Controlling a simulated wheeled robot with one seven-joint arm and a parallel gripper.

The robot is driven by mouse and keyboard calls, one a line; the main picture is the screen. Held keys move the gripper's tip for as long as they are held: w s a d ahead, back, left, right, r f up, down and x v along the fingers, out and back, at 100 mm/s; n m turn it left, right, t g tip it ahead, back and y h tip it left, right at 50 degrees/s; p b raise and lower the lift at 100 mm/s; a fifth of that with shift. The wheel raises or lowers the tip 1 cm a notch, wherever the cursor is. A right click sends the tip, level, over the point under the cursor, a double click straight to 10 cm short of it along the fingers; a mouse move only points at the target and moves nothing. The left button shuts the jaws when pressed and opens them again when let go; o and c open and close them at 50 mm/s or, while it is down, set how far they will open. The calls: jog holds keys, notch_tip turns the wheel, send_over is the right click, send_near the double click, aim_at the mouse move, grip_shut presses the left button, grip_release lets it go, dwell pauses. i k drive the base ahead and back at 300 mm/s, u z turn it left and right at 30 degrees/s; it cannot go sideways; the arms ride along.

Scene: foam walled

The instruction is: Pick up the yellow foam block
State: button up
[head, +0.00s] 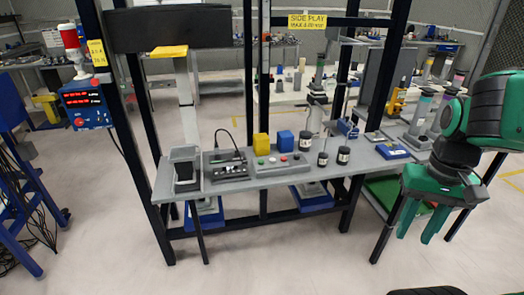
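The yellow foam block (260,143) stands on the grey bench (215,186) in the head view, near the bench's back edge. A blue block (285,141) stands just to its right. My gripper (416,234) hangs at the right, in front of and beyond the right end of the bench, well apart from the yellow block. Its two green fingers point down with a gap between them and nothing visible in the gap. The lower back of the yellow block is not visible.
A black control box (228,164) sits left of the blocks. A strip with coloured buttons (272,160) lies in front of them. Dark jars (343,155) stand to the right. Black frame posts (262,90) rise behind the bench. The floor in front is clear.

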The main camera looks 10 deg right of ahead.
aim_at(261, 142)
jog(key=k, duration=1.05)
jog(key=u, duration=0.5)
jog(key=i, duration=1.2)
jog(key=z, duration=0.95)
jog(key=i, duration=0.95)
jog(key=z, duration=0.1)
